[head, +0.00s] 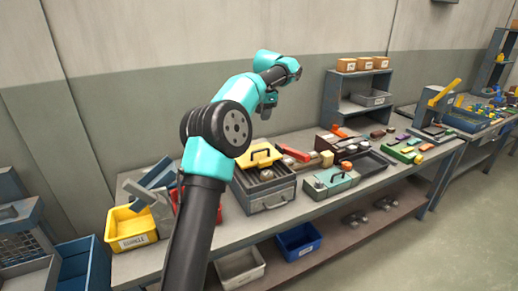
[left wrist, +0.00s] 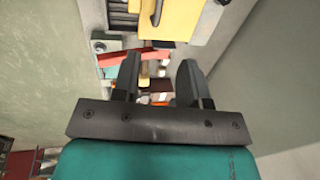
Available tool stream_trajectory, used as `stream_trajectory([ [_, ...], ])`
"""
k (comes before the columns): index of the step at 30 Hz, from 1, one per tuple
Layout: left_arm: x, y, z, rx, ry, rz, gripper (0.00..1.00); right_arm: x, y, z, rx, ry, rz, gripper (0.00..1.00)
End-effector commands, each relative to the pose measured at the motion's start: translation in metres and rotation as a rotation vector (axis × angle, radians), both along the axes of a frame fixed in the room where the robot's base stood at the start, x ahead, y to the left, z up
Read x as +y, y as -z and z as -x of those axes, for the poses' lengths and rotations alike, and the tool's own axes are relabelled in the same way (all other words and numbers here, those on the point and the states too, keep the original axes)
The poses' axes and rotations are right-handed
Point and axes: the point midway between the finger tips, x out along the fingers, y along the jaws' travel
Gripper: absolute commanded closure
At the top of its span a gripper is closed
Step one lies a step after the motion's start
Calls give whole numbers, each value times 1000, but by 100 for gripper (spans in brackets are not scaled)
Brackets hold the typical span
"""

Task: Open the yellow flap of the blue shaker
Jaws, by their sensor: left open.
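At the right in the head view, a blue tray-like unit (head: 462,122) stands on the far bench, with small yellow and blue pieces in and around it. A slanted yellow bar (head: 445,93) rises at its left end. I cannot tell for certain whether this is the shaker and its flap. My left gripper (head: 268,108) hangs in the air over the middle bench, well left of that unit and apart from it. In the left wrist view the left gripper (left wrist: 158,72) is open, with nothing held between its fingers. My right gripper is not in view.
A grey box (head: 268,200) with a yellow handled panel (head: 262,156) stands below my left arm. A yellow bin (head: 130,228) is at the left, a green-grey case (head: 330,183) to the right. A grey shelf (head: 358,95) stands behind. Several tools crowd the bench.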

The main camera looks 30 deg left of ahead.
Motion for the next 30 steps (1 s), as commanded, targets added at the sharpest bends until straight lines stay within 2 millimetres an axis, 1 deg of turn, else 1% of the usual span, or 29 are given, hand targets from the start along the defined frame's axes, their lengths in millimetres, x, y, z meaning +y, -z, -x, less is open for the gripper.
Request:
stream_trajectory([
  [6,0,3,0,0,0,1,60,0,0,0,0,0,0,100],
  [11,2,14,-2,1,0,0,60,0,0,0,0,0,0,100],
  [17,7,42,-4,3,0,1,60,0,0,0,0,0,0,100],
  [30,20,116,-11,3,0,1,60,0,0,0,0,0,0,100],
])
